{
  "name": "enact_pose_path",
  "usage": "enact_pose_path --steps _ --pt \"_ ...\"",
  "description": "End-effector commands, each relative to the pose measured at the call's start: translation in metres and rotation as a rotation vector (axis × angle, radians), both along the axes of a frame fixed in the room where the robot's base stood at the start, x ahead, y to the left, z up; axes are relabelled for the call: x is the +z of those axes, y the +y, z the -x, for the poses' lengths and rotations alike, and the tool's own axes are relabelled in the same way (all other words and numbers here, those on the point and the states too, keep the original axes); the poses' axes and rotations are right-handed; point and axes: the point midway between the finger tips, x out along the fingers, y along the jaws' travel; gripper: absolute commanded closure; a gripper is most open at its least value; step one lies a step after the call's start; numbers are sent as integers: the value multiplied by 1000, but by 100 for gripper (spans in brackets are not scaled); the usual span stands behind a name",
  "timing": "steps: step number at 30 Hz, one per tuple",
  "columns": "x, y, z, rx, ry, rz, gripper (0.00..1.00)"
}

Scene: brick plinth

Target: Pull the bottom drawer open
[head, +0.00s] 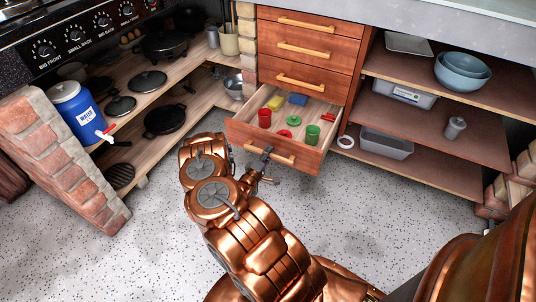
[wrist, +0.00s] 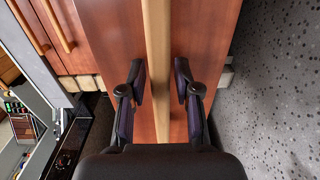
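The bottom drawer (head: 315,160) of the wooden unit stands pulled out, with its inside showing. Its light wooden bar handle (head: 284,159) is on the front panel and runs upright through the wrist view (wrist: 157,60).
The drawer holds a red cup (head: 264,118), a green cup (head: 312,134), a blue sponge (head: 298,99) and other small items. Closed drawers (head: 305,45) are above. Shelves stand on both sides, with a blue water jug (head: 73,108) at left. The speckled floor (head: 390,230) in front is clear.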

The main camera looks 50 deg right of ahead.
Motion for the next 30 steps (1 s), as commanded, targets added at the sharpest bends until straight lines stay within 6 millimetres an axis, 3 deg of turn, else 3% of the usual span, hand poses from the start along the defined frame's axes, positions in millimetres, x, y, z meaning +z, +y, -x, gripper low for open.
enact_pose_path --steps 14,30 --pt "-1 6 -1 4 1 -2 56" --pt "-1 85 13 5 2 -3 56"
